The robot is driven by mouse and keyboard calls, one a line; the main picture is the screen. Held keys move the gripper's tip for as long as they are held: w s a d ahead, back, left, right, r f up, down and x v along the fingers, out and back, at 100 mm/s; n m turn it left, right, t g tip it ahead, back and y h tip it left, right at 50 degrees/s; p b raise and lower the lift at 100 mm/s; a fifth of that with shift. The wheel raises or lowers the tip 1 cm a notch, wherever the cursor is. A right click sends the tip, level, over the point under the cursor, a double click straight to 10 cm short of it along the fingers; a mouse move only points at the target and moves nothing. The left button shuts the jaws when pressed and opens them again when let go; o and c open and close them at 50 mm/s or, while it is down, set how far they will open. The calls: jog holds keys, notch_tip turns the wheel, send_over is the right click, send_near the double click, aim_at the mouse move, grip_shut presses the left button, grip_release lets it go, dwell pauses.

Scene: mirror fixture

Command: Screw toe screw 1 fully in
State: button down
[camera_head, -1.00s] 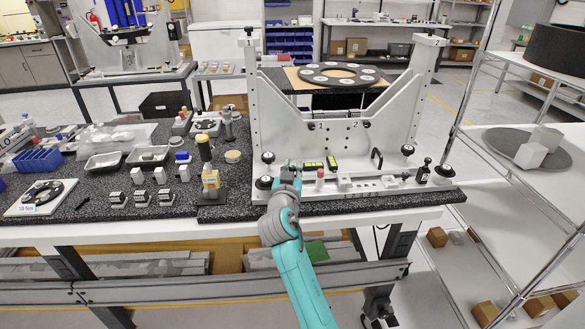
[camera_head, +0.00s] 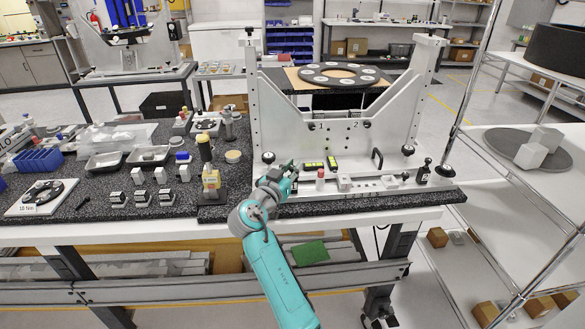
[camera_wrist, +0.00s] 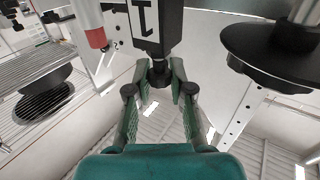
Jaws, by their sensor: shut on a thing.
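My gripper (camera_head: 286,172) is low at the front left of the white mirror fixture (camera_head: 338,148). In the wrist view, which is upside down, its two fingers (camera_wrist: 160,84) are closed around a small dark round piece, toe screw 1 (camera_wrist: 158,67). The screw meets a black block (camera_wrist: 153,22) with white marks. My fingers hide part of the screw, and its remaining depth is not readable. In the head view, my gripper and wrist cover the screw.
A large black knob (camera_wrist: 278,48) is close beside my fingers; a red-capped item (camera_wrist: 94,30) is on the other side. Another black knob (camera_head: 268,157) stands behind my gripper. Yellow-and-black pieces (camera_head: 313,165) and a red-topped bottle (camera_head: 320,180) sit to the right.

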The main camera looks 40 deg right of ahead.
jog(key=shift+f, duration=0.15)
jog(key=c, duration=1)
grip_release()
jog(key=v, duration=1.2)
